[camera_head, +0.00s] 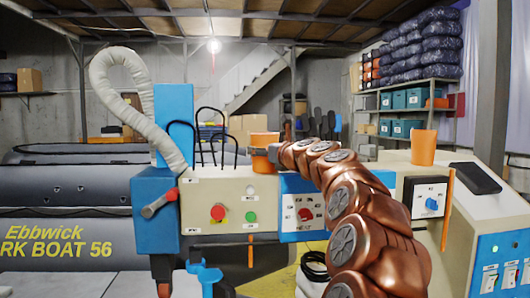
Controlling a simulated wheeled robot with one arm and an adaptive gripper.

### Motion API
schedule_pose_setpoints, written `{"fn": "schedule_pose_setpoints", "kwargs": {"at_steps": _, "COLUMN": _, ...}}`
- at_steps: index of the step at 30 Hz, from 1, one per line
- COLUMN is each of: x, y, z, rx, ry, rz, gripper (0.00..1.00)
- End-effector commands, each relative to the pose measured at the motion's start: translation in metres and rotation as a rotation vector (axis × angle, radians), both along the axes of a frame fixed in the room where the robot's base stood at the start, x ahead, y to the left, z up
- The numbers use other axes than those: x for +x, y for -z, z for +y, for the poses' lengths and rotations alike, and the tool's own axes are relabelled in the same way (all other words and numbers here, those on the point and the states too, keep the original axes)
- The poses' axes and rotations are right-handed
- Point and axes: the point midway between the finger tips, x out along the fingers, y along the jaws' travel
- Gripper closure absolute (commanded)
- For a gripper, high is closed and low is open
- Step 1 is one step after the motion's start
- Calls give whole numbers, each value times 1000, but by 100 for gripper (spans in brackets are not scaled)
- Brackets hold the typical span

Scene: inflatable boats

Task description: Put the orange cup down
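An orange cup (264,163) is upright at the end of my copper arm, over the back edge of the middle console (215,190). My gripper (267,148) is small in view and partly hidden by my arm; a finger crosses the cup's near side and it appears shut on the cup. I cannot tell whether the cup's bottom touches the console top. A second orange cup (424,147) stands upright on the right-hand console, apart from my gripper.
Black wire loops (215,138) and a blue post (174,125) with a pale hose (118,75) rise left of the cup. A black handset-like item (474,177) lies on the right console (470,215). A dark boat (65,220) is at left.

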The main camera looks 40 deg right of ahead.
Motion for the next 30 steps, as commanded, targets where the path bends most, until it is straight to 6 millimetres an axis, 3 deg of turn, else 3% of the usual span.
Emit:
{"fn": "schedule_pose_setpoints", "kwargs": {"at_steps": 11, "x": 0, "y": 3, "z": 0, "rx": 0, "ry": -1, "rz": 0, "gripper": 52}}
{"fn": "schedule_pose_setpoints", "kwargs": {"at_steps": 12, "x": 0, "y": 3, "z": 0, "rx": 0, "ry": 0, "rz": 0, "gripper": 14}}
{"fn": "schedule_pose_setpoints", "kwargs": {"at_steps": 16, "x": 0, "y": 2, "z": 0, "rx": -1, "ry": 0, "rz": 0, "gripper": 0}}
{"fn": "schedule_pose_setpoints", "kwargs": {"at_steps": 30, "x": -4, "y": 0, "z": 1, "rx": 0, "ry": 0, "rz": 0, "gripper": 0}}
